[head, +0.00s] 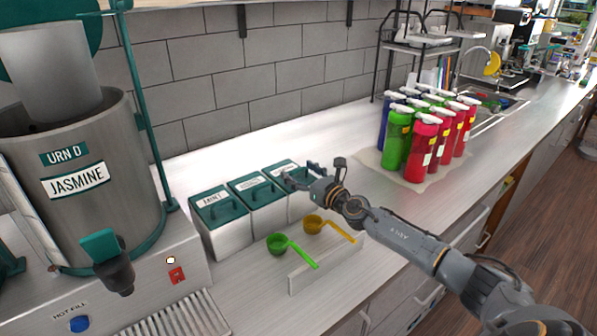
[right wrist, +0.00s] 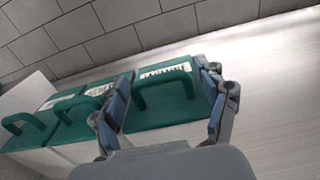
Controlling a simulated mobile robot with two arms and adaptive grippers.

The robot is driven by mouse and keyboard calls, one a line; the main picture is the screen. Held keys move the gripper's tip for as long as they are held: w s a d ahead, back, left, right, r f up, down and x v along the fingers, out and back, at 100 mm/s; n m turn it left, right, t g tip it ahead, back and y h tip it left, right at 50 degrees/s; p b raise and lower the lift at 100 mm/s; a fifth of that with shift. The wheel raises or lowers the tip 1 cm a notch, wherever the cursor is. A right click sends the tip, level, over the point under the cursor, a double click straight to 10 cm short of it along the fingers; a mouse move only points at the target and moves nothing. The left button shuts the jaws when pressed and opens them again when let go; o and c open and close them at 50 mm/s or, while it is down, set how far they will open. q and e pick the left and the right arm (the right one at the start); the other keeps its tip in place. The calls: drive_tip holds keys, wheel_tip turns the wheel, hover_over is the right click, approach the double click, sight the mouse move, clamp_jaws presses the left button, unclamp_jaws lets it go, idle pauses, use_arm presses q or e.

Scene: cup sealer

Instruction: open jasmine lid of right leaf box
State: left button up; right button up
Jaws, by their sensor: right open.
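Three white leaf boxes with green handled lids stand in a row on the counter in the head view. The right box's lid (head: 281,173) is partly covered by my right gripper (head: 299,176). In the right wrist view this green lid (right wrist: 165,108) lies flat on its box, with a label reading roughly JASMINE and an arched handle (right wrist: 167,78). My right gripper (right wrist: 165,106) is open, its two fingers on either side of the handle, and it holds nothing. Whether the fingers touch the lid is unclear. The middle box (head: 257,190) and left box (head: 221,210) are closed. My left gripper does not show.
A green scoop (head: 280,243) and a yellow scoop (head: 315,224) lie in front of the boxes by a low holder (head: 327,262). A jasmine urn (head: 80,170) stands at left. Several red, green and blue bottles (head: 423,145) stand at right. The counter behind the boxes is clear.

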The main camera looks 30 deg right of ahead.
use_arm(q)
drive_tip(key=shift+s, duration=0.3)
use_arm(e)
drive_tip(key=shift+w, duration=0.3)
drive_tip(key=shift+c, duration=0.4)
